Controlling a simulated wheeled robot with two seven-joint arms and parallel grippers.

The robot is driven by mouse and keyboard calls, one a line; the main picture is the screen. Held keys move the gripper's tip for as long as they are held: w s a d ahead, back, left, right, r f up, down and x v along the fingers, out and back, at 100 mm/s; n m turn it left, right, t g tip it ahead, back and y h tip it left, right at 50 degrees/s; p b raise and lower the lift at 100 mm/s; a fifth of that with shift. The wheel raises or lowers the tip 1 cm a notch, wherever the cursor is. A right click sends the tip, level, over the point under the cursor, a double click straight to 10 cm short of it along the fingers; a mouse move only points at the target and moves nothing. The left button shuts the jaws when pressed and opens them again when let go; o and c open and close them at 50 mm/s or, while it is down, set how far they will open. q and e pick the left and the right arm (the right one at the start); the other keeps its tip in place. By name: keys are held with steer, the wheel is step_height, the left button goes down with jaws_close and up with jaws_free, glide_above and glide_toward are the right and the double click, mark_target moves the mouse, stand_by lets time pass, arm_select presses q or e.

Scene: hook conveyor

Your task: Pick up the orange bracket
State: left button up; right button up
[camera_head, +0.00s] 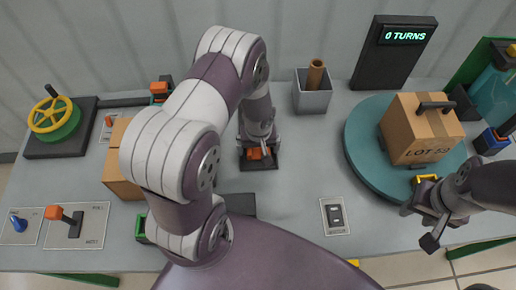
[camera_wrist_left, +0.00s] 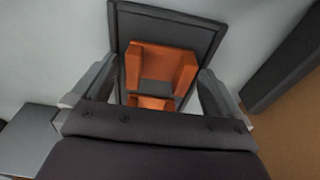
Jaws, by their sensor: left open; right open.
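The orange bracket (camera_head: 256,153) sits on a dark square pad (camera_head: 262,164) near the middle of the table. In the left wrist view the bracket (camera_wrist_left: 162,65) lies on the same dark pad (camera_wrist_left: 205,26), between and beyond my left fingers. My left gripper (camera_head: 259,142) is open, above the bracket and pointing down at it. In the left wrist view its fingers (camera_wrist_left: 154,88) stand one on each side of the bracket. Whether they touch it I cannot tell. My right gripper (camera_head: 426,222) is open and empty at the right, by the turntable's front edge.
A teal turntable (camera_head: 362,150) carries a cardboard box (camera_head: 420,130) with a black handle. A grey bin (camera_head: 312,98) holding a brown rod and a dark display (camera_head: 392,60) stand behind. Another box (camera_head: 118,170) and a yellow-green handwheel (camera_head: 54,118) are left. A switch plate (camera_head: 335,215) lies front.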

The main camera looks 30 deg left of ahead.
arm_select(q)
steer(key=shift+d+f, duration=0.1)
steer(key=shift+f, duration=0.15)
steer(key=c, duration=0.9)
steer(key=shift+r, duration=0.1)
steer(key=shift+c, duration=0.2)
